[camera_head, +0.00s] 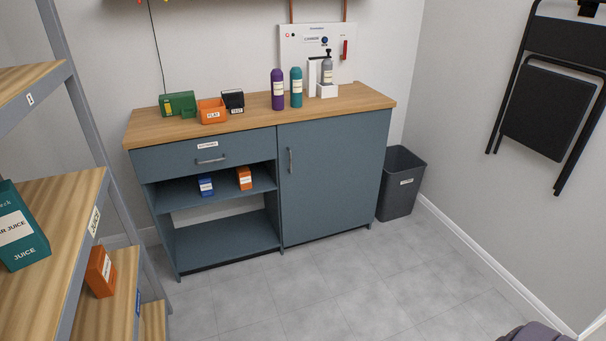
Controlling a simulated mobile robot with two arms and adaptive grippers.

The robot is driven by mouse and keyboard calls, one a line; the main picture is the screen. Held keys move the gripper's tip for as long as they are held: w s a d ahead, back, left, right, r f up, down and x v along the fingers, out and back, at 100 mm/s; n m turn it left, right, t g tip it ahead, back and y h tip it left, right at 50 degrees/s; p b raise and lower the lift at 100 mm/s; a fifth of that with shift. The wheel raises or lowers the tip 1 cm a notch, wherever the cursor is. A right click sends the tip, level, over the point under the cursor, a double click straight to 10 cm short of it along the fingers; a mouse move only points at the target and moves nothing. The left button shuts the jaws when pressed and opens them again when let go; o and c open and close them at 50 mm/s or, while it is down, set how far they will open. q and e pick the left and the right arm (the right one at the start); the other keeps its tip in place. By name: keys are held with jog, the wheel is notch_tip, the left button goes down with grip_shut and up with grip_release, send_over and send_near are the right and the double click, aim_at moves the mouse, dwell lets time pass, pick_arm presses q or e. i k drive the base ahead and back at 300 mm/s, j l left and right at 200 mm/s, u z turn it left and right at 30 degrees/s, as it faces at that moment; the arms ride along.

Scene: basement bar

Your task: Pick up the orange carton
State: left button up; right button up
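An orange carton (101,272) with a white label stands on a lower wooden board of the shelf unit at the left. A second, smaller orange carton (244,178) with a white label stands on the open shelf of the blue-grey cabinet, to the right of a small blue carton (206,186). I cannot tell which of the two the task means. Neither of my grippers is in view.
A teal juice carton (18,228) stands on the shelf unit's middle board (62,215). The cabinet's wooden top (160,133) holds an orange bin (211,111), green and black boxes and bottles. A dark bin (400,185) stands beside the cabinet. The tiled floor (320,290) in front is clear.

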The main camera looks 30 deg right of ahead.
aim_at(244, 176)
jog(key=z, duration=0.7)
jog(key=i, duration=0.15)
